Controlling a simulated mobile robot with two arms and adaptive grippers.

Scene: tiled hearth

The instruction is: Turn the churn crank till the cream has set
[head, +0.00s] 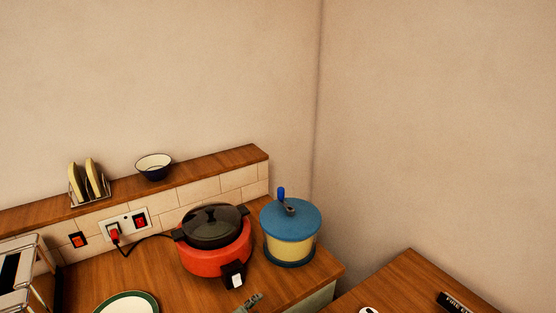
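The churn (290,249) stands upright on the wooden counter, near its right end, in the head view. It has a pale yellow body, a blue lid (302,219) and a blue base. A grey crank (290,207) sits on the lid, with its blue upright handle (281,194) toward the back left. The cream is hidden inside. Neither of my grippers can be made out in this view.
A red cooker (213,263) with a dark lid stands close left of the churn. A plate (127,304), a toast rack (89,183) on the ledge and a bowl (154,167) are farther left. A small grey piece (247,302) at the bottom edge is unclear.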

